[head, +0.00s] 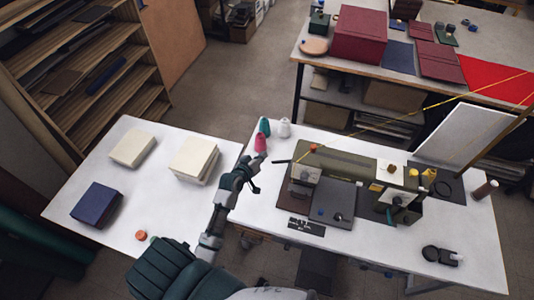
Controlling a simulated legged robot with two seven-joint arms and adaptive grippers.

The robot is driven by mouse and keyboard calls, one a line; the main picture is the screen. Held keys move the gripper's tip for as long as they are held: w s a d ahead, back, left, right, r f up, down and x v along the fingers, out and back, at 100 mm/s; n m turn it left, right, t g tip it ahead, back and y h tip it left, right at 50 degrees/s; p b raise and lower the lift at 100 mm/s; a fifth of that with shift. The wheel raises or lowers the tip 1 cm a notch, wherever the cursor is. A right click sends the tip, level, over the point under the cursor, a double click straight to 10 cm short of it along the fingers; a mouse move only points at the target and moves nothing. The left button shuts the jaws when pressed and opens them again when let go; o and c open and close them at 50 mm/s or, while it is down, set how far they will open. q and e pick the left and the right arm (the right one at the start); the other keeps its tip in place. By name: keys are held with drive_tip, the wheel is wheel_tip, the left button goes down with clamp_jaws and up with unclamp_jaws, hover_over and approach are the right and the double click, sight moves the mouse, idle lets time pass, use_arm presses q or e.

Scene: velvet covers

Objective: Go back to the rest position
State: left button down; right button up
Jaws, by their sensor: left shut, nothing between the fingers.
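My left gripper (258,160) is shut and empty. It is above the white table, between the stack of cream blocks and the sewing machine, with its tip near a pink thread cone (260,142). My left arm comes up from the bottom of the head view and hides part of the table. My right gripper is not in view.
An olive sewing machine (345,170) stands right of my gripper. Teal (265,127) and white (284,128) cones stand behind its tip. Cream blocks (193,157) and a dark blue block (97,203) lie left. A wooden shelf (130,75) stands further left. The table's front left is mostly clear.

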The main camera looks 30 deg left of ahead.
use_arm(q)
drive_tip(key=s+d+f+m+g, duration=0.3)
drive_tip(key=s+d, duration=0.2)
drive_tip(key=s, duration=0.5)
drive_tip(key=s+d+f+m+g, duration=0.25)
drive_tip(key=s+d+g, duration=0.2)
drive_tip(key=s, duration=0.65)
drive_tip(key=s+d+f+m+g, duration=0.3)
drive_tip(key=s+d, duration=0.3)
drive_tip(key=s, duration=0.4)
wheel_tip(320, 180, down, 29)
drive_tip(key=s+g+b, duration=0.1)
drive_tip(key=s+b, duration=0.1)
drive_tip(key=b, duration=0.1)
drive_tip(key=s+a+f+g+b, duration=0.1)
drive_tip(key=s+a+f+b, duration=0.2)
drive_tip(key=s+f, duration=1.4)
drive_tip(key=shift+a+f+m, duration=0.35)
drive_tip(key=shift+a+f, duration=0.05)
drive_tip(key=shift+a, duration=0.1)
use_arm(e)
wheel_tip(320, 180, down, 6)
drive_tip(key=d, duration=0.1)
use_arm(q)
drive_tip(key=shift+s, duration=0.1)
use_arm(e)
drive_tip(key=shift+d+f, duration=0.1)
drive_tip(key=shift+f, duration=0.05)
